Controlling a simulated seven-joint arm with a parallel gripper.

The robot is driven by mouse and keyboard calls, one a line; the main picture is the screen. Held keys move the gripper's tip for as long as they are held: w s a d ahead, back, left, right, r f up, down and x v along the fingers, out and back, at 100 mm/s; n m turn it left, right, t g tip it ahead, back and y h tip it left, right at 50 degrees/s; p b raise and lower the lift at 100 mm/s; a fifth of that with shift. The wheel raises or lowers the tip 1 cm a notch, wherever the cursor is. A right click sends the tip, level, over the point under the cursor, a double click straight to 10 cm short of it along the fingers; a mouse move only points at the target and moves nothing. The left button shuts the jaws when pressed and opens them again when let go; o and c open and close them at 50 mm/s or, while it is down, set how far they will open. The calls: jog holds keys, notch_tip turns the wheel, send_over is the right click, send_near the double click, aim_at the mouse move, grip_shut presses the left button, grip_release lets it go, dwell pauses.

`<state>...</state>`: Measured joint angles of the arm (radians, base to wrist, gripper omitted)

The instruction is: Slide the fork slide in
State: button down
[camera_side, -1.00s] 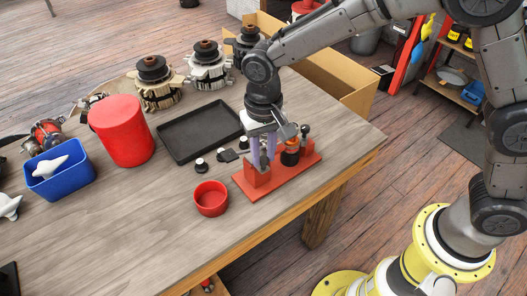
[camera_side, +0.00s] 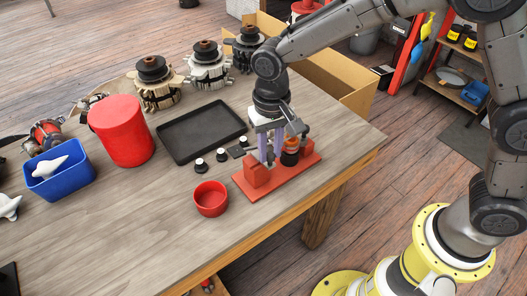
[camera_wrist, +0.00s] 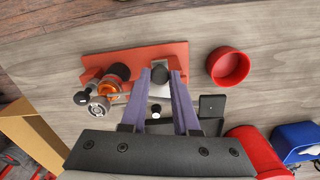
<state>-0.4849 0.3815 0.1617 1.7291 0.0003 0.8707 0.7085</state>
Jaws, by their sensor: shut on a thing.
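My gripper (camera_side: 268,158) points down over the red fixture (camera_side: 286,178), between its upright red block (camera_side: 257,174) and the orange-and-black part (camera_side: 291,153). The copper-ringed part (camera_wrist: 109,86) stands just left of the fingers there, on the red fixture (camera_wrist: 150,54). The fingers hide the piece's sides, and I cannot tell how deep it sits in the fixture.
A red bowl (camera_side: 210,198) stands left of the fixture. Small black-and-white knobs (camera_side: 201,166) and dark pads lie near the black tray (camera_side: 200,132). A red canister (camera_side: 122,131) and blue bin (camera_side: 60,172) stand farther left. The table's front edge is close to the fixture.

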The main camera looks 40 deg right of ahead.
jog(key=shift+d+r, duration=0.1)
jog(key=shift+d, duration=1.45)
jog(key=c, duration=0.7)
grip_release()
jog(key=shift+o, duration=0.2)
notch_tip(320, 180, up, 14)
